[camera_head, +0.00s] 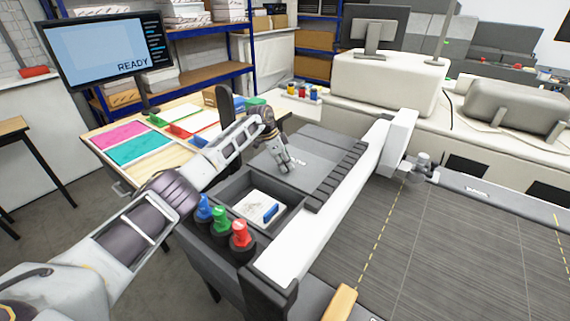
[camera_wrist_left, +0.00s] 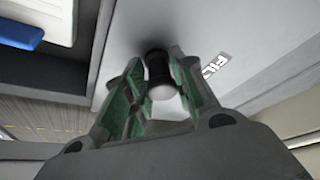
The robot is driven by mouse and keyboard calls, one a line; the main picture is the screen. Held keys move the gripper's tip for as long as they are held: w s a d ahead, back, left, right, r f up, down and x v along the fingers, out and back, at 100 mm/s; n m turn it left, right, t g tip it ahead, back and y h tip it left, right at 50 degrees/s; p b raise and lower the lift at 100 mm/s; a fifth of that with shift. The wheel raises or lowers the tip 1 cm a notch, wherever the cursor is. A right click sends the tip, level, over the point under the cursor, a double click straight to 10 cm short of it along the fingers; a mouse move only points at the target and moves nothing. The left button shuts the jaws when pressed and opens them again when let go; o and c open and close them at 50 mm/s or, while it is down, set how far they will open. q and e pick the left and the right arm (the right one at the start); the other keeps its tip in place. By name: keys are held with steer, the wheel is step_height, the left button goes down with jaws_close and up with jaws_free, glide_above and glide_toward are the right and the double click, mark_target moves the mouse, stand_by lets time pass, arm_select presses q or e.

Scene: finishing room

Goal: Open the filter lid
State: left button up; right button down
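The filter lid (camera_head: 322,165) is a flat grey panel on top of the machine, lying down and closed as far as I can see. In the left wrist view the lid surface (camera_wrist_left: 215,25) bears a partly hidden label beginning "FIL" (camera_wrist_left: 213,68). A dark knob with a pale round end (camera_wrist_left: 161,78) stands on it. My left gripper (camera_head: 284,167) reaches down over the lid. In the wrist view its green-padded fingers (camera_wrist_left: 155,82) stand on either side of the knob, with a small gap at the left finger. My right gripper is not in view.
An open bin (camera_head: 293,213) with a white and blue item sits in front of the lid. Blue, green and red bottles (camera_head: 220,219) stand beside it. A ribbed dark strip and a white rail (camera_head: 330,215) border the lid's right side. A monitor (camera_head: 103,55) reads READY.

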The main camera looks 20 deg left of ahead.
arm_select(q)
steer(key=o, duration=0.3)
steer(key=shift+o, duration=0.2)
steer(key=shift+r, duration=0.1)
steer(key=v, duration=1.2)
steer(key=shift+a+r, duration=0.1)
steer(key=shift+r, duration=0.05)
stand_by(0.4)
step_height(320, 180, up, 9)
steer(key=p, duration=0.9)
steer(key=shift+r+p, duration=0.3)
steer(key=shift+p, duration=0.25)
steer(key=shift+s+f, duration=0.1)
